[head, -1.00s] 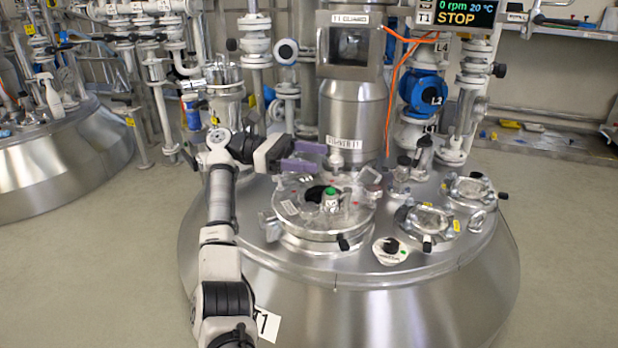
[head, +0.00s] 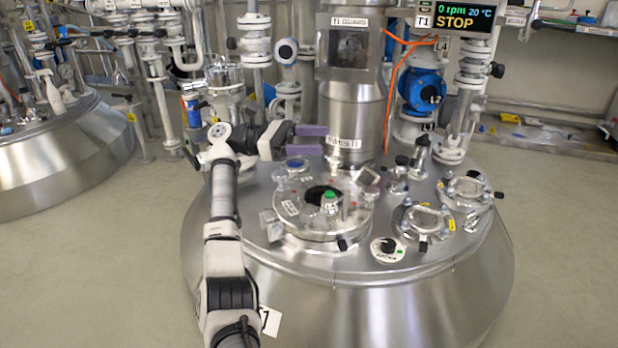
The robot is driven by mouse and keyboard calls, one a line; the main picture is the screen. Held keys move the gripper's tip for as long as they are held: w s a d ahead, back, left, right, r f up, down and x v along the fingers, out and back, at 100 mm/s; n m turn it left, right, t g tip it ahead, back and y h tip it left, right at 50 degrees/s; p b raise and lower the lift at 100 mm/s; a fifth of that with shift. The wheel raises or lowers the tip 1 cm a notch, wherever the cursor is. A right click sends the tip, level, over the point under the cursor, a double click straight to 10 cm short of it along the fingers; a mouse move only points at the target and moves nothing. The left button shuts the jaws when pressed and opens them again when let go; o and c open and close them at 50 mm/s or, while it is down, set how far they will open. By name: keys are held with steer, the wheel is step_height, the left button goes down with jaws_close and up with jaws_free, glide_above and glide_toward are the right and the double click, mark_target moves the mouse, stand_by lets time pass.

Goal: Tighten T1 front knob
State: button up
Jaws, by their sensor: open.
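The T1 vessel (head: 345,290) is a wide steel dome in the middle of the head view. Its round manhole lid (head: 310,222) has a dark opening and a green-topped fitting (head: 328,202). A small black knob (head: 342,245) sits at the lid's front rim, unobstructed; I cannot tell how tight it is. My gripper (head: 320,141) is open and empty, with purple fingers pointing right. In the picture it is above the lid's rear left side, well behind and apart from the front knob.
A steel column marked T1 GUARD (head: 349,60) stands behind the lid, close to my fingertips. Two smaller clamped ports (head: 424,222) (head: 467,188) and a black dial on a white disc (head: 388,249) lie to the right. An orange cable (head: 388,90) hangs behind. Open floor lies left.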

step_height(320, 180, down, 3)
steer(key=w+n+t+h+p, duration=0.25)
steer(key=n+t+p, duration=0.25)
steer(key=t+p, duration=0.35)
steer(key=n+t+y+p, duration=1.05)
steer(key=y+p, duration=0.25)
steer(key=p, duration=0.4)
glide_toward(303, 219)
steer(key=shift+m, duration=0.35)
steer(key=x, duration=1.2)
steer(key=shift+w+d+r+p, duration=0.15)
steer(key=shift+w+d+p, duration=0.1)
steer(key=shift+p, duration=0.1)
steer(key=shift+s, duration=0.1)
steer(key=shift+c, duration=0.5)
steer(key=c, duration=0.9)
steer(key=shift+h, duration=0.35)
